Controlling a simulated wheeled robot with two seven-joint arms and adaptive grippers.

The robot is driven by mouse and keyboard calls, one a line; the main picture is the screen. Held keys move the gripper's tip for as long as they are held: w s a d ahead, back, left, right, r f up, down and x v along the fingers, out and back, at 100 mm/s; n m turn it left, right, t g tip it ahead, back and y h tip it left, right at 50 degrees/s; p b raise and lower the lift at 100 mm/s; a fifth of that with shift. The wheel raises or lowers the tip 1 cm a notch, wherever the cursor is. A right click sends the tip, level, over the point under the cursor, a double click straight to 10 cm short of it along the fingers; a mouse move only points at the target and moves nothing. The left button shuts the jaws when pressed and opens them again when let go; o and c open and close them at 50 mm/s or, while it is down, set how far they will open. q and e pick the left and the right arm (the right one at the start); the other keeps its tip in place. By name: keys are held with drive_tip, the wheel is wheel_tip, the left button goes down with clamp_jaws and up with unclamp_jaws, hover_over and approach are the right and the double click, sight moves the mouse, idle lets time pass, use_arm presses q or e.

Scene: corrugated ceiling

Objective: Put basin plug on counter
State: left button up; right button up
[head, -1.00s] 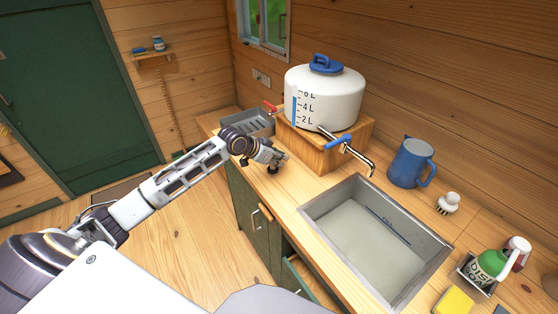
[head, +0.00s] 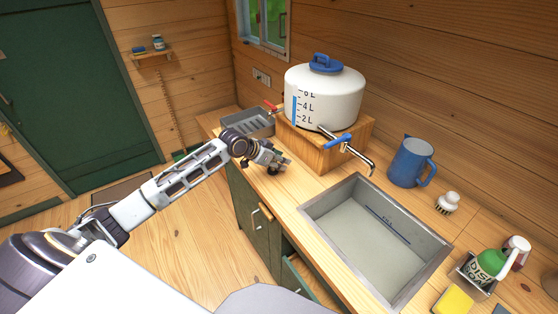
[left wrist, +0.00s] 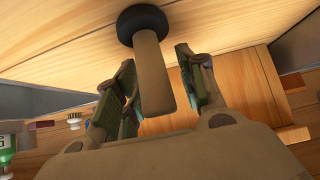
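The basin plug (left wrist: 144,24) has a black round end and a tan stem. In the left wrist view its black end is against the wooden counter (left wrist: 60,30) and its stem reaches back between the fingers. My left gripper (left wrist: 160,88) is open around the stem, with a gap showing beside it. In the head view my left gripper (head: 280,163) is low over the counter (head: 275,190), left of the basin (head: 372,240); the plug is small and mostly hidden there. My right gripper is not in view.
A white water tank (head: 325,95) stands on a wooden box (head: 320,150) behind the gripper, its tap over the basin. A grey rack (head: 255,123) is beyond the gripper. A blue jug (head: 410,163), brush (head: 448,203), soap bottle (head: 487,267) and yellow sponge (head: 454,300) stand around the basin.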

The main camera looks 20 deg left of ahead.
use_arm(q)
drive_tip(key=shift+r, duration=0.15)
drive_tip(key=v, duration=1.2)
idle(0.6)
